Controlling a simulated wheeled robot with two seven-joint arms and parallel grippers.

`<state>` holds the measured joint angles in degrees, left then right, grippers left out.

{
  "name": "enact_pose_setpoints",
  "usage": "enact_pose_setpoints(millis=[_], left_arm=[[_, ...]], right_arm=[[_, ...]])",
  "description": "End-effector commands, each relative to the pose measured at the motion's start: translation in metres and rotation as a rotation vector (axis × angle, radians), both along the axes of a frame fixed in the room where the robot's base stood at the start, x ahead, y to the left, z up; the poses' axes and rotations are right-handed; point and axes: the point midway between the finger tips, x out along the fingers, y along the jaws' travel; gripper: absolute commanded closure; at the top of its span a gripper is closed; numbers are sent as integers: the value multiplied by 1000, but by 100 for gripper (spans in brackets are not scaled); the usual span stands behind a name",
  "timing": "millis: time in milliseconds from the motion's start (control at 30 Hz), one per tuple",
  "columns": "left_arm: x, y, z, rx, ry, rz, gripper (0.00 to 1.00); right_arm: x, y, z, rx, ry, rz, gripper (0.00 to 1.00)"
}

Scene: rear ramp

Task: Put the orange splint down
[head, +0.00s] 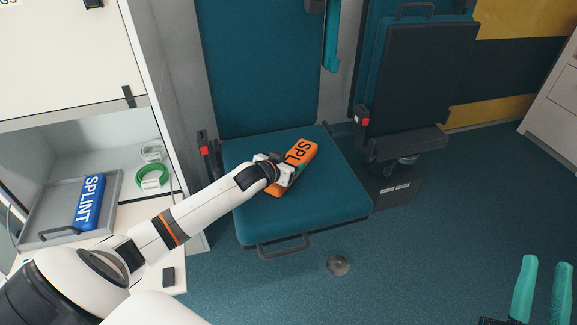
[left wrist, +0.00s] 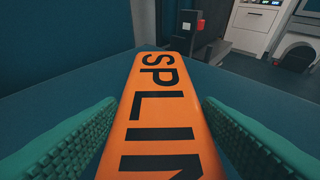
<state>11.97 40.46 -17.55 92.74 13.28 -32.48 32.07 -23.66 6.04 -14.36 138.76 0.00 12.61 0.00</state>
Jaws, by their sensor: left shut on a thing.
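The orange splint (head: 304,152), a long block with black lettering, is over the teal seat cushion (head: 330,200) in the head view. I cannot tell whether it touches the cushion. My left gripper (head: 287,171) is shut on it, and the gripper hides part of it. In the left wrist view the splint (left wrist: 160,110) lies between the green ribbed fingers, with its lettering facing up. My right gripper (head: 546,262) shows at the bottom right of the head view, with its two teal fingers apart and nothing between them.
A blue splint (head: 90,203) lies in a grey tray (head: 45,195) on the left shelf, near a green roll (head: 153,176). The seat backrest (head: 258,70) stands behind the cushion. A folded seat (head: 420,85) is to the right.

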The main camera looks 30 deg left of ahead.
Motion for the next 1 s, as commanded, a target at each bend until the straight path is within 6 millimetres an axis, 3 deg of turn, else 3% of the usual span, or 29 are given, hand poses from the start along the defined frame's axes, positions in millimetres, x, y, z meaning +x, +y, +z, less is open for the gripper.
enact_pose_setpoints(millis=[367,400,533,900,1000], left_arm=[[0,0,-2,0,-1,0,65],[0,0,-3,0,-1,0,37],[0,0,-3,0,-1,0,17],[-2,0,0,0,0,-1,17],[-8,0,3,0,1,0,17]], right_arm=[[-2,0,3,6,-22,1,70],[-2,0,3,7,-23,1,70],[-2,0,3,6,-22,1,70],[-1,0,3,4,-15,0,70],[5,0,-5,-15,54,-3,70]])
